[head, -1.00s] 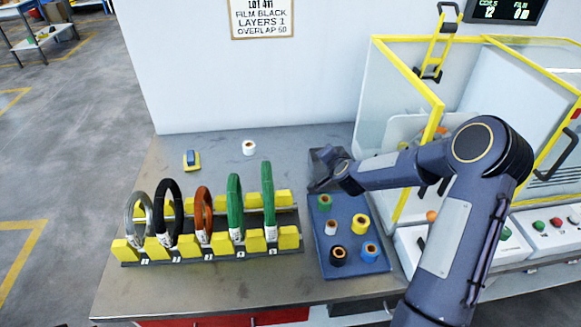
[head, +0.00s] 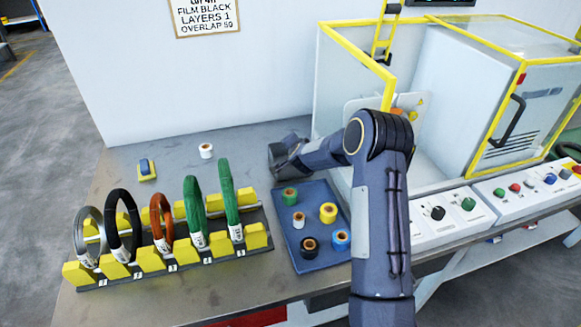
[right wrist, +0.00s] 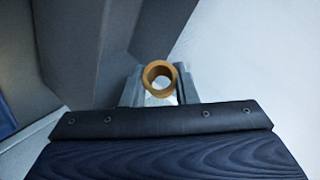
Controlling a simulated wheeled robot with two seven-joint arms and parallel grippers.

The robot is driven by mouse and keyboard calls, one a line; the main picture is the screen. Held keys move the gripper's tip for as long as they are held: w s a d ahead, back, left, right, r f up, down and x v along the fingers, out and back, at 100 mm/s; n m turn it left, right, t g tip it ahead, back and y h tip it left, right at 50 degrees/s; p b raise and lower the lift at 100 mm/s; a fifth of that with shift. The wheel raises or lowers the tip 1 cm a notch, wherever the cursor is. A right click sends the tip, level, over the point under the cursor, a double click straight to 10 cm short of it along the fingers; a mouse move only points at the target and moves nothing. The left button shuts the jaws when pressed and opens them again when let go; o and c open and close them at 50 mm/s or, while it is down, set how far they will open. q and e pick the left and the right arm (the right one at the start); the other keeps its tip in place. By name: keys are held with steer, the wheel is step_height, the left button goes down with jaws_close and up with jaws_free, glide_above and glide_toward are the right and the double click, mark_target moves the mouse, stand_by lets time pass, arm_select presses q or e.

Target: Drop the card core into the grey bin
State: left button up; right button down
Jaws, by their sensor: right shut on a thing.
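The card core (right wrist: 158,78) is a short brown ring in the right wrist view. It sits between the fingertips of my right gripper (right wrist: 158,90), which is shut on it. Dark grey walls at the left of that view look like the grey bin (right wrist: 85,50), close beside and beneath the core. In the head view my right gripper (head: 279,160) is at a dark grey shape behind the blue tray. The core is hidden there, and bin and gripper are hard to tell apart. My left gripper is not in view.
A blue tray (head: 302,260) with several film rolls lies just in front. A rack (head: 150,268) of coils stands to the left. A white roll (head: 206,151) and a small blue-and-yellow item (head: 147,170) lie behind it. A yellow-framed machine (head: 345,90) stands at right.

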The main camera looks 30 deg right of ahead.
steer(key=shift+f, duration=0.65)
steer(key=c, duration=1.1)
jaws_free()
steer(key=shift+o, duration=0.2)
steer(key=shift+s+f, duration=0.1)
steer(key=shift+f, duration=0.05)
steer(key=b+v, duration=0.1)
steer(key=v, duration=0.7)
steer(key=shift+w, duration=0.2)
steer(key=shift+r, duration=0.3)
